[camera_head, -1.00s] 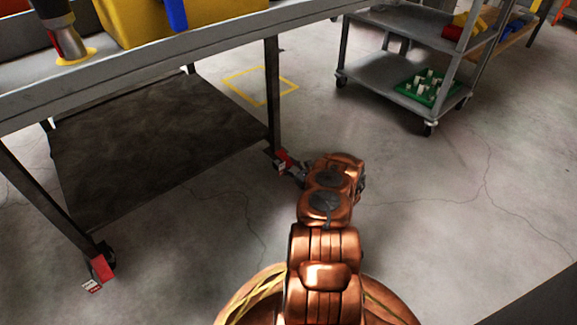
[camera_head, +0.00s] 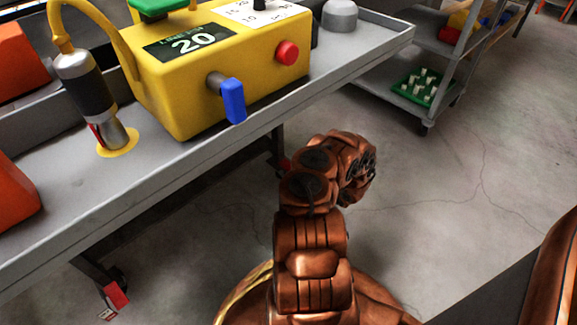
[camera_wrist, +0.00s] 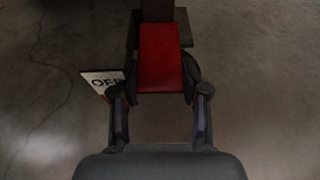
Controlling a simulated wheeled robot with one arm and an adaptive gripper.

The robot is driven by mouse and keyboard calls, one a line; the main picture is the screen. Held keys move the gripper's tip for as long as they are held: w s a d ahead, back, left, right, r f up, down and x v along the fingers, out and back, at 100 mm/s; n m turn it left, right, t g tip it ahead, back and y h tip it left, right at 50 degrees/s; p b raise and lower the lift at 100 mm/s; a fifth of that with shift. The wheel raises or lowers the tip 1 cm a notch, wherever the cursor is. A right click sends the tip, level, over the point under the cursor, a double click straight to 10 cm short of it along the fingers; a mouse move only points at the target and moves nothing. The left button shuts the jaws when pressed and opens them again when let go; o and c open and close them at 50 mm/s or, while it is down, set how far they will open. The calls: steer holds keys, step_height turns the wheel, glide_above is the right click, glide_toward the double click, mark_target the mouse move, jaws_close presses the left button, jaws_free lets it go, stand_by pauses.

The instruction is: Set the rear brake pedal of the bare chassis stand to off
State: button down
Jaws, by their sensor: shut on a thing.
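The red brake pedal fills the space between my fingers in the wrist view (camera_wrist: 160,58). My gripper (camera_wrist: 160,82) is shut on it, one finger at each side. A white label reading "OFF" (camera_wrist: 102,82) sits left of the pedal. In the head view, only a small red bit of this pedal (camera_head: 284,165) shows at the foot of the stand's leg; my arm hides the gripper. The stand (camera_head: 230,155) has a grey top. A second red pedal (camera_head: 116,295) with a small label is at its nearer wheel. The pedal's exact tilt is hard to tell.
A yellow box (camera_head: 190,100) with a blue lever (camera_head: 233,100) and red button stands on the top. A grey cart (camera_head: 400,75) with a green tray (camera_head: 415,88) is at the back right. Open floor lies right of my arm.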

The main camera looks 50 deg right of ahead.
steer(key=shift+w+a+r+g, duration=0.1)
steer(key=shift+a+r+g, duration=0.05)
steer(key=shift+r+g, duration=0.35)
steer(key=shift+r+g+p, duration=0.2)
steer(key=shift+g+p, duration=0.2)
steer(key=shift+p, duration=0.05)
steer(key=c, duration=0.6)
jaws_free()
steer(key=shift+o, duration=0.2)
steer(key=shift+s, duration=0.2)
